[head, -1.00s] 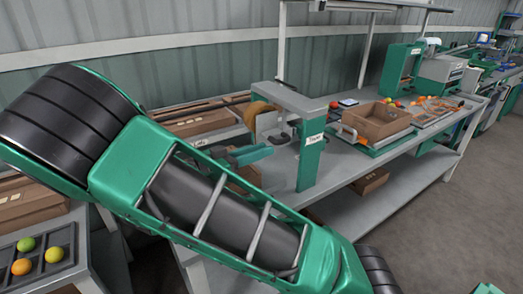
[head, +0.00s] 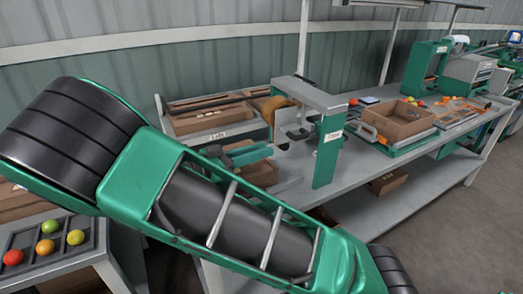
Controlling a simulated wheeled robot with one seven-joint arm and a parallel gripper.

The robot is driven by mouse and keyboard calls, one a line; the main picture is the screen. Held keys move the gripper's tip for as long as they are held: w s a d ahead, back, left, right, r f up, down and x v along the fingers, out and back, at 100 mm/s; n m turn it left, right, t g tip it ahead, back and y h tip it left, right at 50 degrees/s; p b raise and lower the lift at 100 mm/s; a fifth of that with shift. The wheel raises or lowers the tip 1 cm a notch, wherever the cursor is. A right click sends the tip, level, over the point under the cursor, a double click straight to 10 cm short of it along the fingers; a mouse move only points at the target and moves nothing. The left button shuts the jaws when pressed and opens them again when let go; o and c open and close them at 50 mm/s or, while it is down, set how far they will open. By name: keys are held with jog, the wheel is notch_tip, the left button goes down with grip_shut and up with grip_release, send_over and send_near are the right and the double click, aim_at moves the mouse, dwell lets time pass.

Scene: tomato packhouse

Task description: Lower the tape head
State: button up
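The taper (head: 327,150) is a green upright post with a white label, standing on the grey bench. Its grey tape head (head: 312,93) reaches back and left from the top of the post, well above the bench. A pale plate and a dark part hang under it, next to an orange-brown tape roll (head: 270,104). My gripper (head: 268,152) shows as two green fingers, slightly apart, left of the post and below the head. It looks open and empty, and a gap separates it from the taper. My own large green arm hides its wrist and part of the bench.
An open cardboard box (head: 400,122) stands right of the taper, beside an orange-slatted tray (head: 455,108). A tray with several round fruits (head: 28,243) is at lower left. Cartons (head: 212,122) lie behind my gripper. Clear floor lies at right.

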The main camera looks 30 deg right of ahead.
jog(key=shift+a, duration=2.3)
jog(key=shift+d, duration=0.1)
jog(key=s+d+f+n+g+y, duration=0.1)
jog(key=s+d+f+g+y, duration=0.15)
jog(key=d, duration=0.35)
jog(key=s+d+f+n+g+y, duration=0.1)
jog(key=s+d+y, duration=0.25)
jog(key=d, duration=0.25)
jog(key=s+d+f+n+g+y, duration=0.1)
jog(key=s+d+f+y, duration=0.1)
jog(key=d+y, duration=0.3)
jog(key=s+a+r+n+t+y, duration=0.1)
jog(key=s+n+t+y, duration=0.3)
jog(key=s, duration=1.2)
jog(key=r+n+y, duration=0.1)
jog(key=n+y, duration=0.1)
jog(key=y, duration=0.1)
jog(key=shift+s, duration=0.15)
jog(key=shift+t, duration=0.25)
